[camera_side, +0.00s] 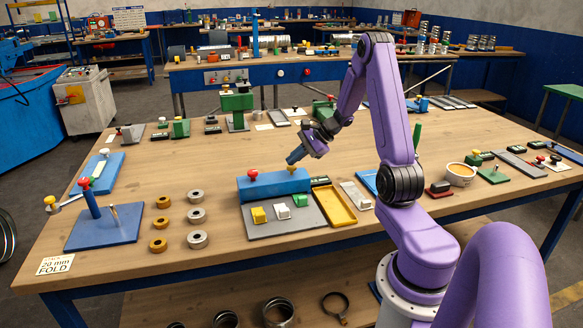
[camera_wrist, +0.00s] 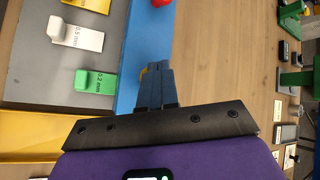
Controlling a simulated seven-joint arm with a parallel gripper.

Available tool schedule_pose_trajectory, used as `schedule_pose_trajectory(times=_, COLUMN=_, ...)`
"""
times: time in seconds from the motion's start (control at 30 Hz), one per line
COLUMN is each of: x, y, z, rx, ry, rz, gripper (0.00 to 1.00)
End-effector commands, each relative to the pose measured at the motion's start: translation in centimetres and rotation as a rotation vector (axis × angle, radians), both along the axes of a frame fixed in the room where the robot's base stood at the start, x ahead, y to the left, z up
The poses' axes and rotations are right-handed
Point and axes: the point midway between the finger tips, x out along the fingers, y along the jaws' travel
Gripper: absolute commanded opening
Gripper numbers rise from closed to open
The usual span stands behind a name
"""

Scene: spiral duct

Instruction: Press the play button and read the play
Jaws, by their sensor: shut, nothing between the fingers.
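A long blue block (camera_side: 272,187) lies on the table with a red knob (camera_side: 252,175) near its left end and a small brass-yellow knob (camera_side: 291,169) near its right end. My gripper (camera_side: 292,158) is shut and empty, pointing down just over the brass knob; I cannot tell whether it touches. In the wrist view my shut fingers (camera_wrist: 156,70) lie over the blue block (camera_wrist: 128,75), mostly hiding the brass knob (camera_wrist: 143,73). The red knob (camera_wrist: 161,2) shows at the top edge. No control marked play is legible.
Beside the block, a grey plate (camera_side: 262,230) holds yellow (camera_side: 258,215), white (camera_side: 282,212) and green (camera_side: 301,200) pieces. The green reads 0.2 mm (camera_wrist: 96,81), the white 0.5 mm (camera_wrist: 76,34). A yellow tray (camera_side: 336,207) adjoins. Bare wood lies left of the block.

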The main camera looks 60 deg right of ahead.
Motion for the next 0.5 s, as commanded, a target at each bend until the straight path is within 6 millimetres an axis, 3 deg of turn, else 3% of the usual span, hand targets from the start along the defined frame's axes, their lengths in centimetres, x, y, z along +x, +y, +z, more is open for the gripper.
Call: schedule_pose_trajectory(times=0.5, x=0.03, y=0.01, z=-0.55, rx=0.001, ry=0.001, rz=-0.001, gripper=0.0)
